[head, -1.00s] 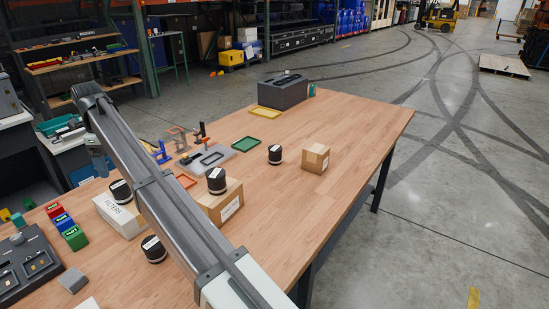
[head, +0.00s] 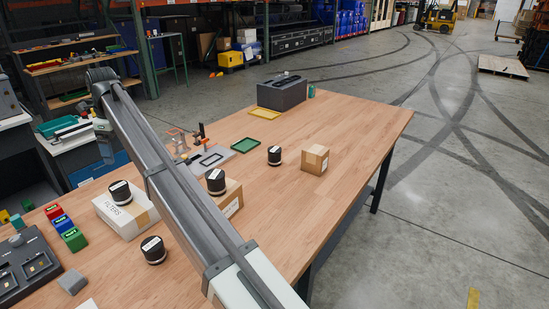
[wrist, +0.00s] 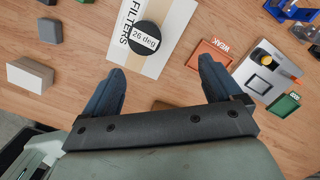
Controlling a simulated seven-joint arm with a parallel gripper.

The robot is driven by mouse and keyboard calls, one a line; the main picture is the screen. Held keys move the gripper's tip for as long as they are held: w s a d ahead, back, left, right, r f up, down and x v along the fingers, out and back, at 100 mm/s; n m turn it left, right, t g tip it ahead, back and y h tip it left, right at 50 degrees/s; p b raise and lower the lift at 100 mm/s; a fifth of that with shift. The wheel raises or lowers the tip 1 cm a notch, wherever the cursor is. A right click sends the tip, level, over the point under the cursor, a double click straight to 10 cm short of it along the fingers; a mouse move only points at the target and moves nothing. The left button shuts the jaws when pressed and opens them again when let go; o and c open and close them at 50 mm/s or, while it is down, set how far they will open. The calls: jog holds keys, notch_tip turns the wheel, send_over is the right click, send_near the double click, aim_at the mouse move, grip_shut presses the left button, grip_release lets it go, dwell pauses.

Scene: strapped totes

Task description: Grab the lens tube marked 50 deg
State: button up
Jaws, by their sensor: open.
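Several black lens tubes with white labels are in the head view. One stands on the white FILTERS box (head: 120,192), one on a cardboard box (head: 216,181), one on the near table (head: 154,250) and one farther back (head: 274,155). Their labels are too small to read there. In the wrist view, the tube on the FILTERS box (wrist: 145,38) reads "26 deg". No label reading 50 deg is legible. My gripper (wrist: 162,68) is open and empty, its fingertips just short of that tube in the picture. In the head view my arm hides part of the table.
The FILTERS box (wrist: 119,48), a red WEAK tray (wrist: 206,52) and a grey fixture plate (wrist: 266,76) surround my gripper's view. A small cardboard box (head: 315,159), green tray (head: 264,142) and dark grey bin (head: 282,92) stand farther back. The table's right side is mostly clear.

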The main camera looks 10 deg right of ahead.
jog(key=w+d+f+m+t+y, duration=0.15)
jog(key=w+d+t+y, duration=0.35)
jog(key=d, duration=0.7)
jog(key=w+d+f+m+t+y, duration=0.1)
jog(key=w+d+m+t+y, duration=0.15)
jog(key=w+d, duration=0.65)
jog(key=s+d+r+m+t+h, duration=0.15)
jog(key=d+m+t, duration=0.35)
jog(key=d, duration=1.2)
jog(key=s+d+r+m+t+h, duration=0.1)
jog(key=d+r+m+t+h, duration=0.3)
jog(key=d, duration=1.3)
jog(key=m, duration=0.1)
send_near(273, 147)
jog(key=shift+t+y, duration=0.35)
jog(key=shift+y, duration=0.05)
jog(key=s, duration=0.1)
jog(key=s+f, duration=0.1)
jog(key=s+d, duration=0.1)
jog(key=shift+s+f, duration=0.15)
jog(key=shift+s, duration=0.2)
jog(key=shift+f, duration=0.2)
jog(key=shift+w, duration=0.25)
jog(key=x, duration=1.3)
jog(key=shift+w, duration=0.2)
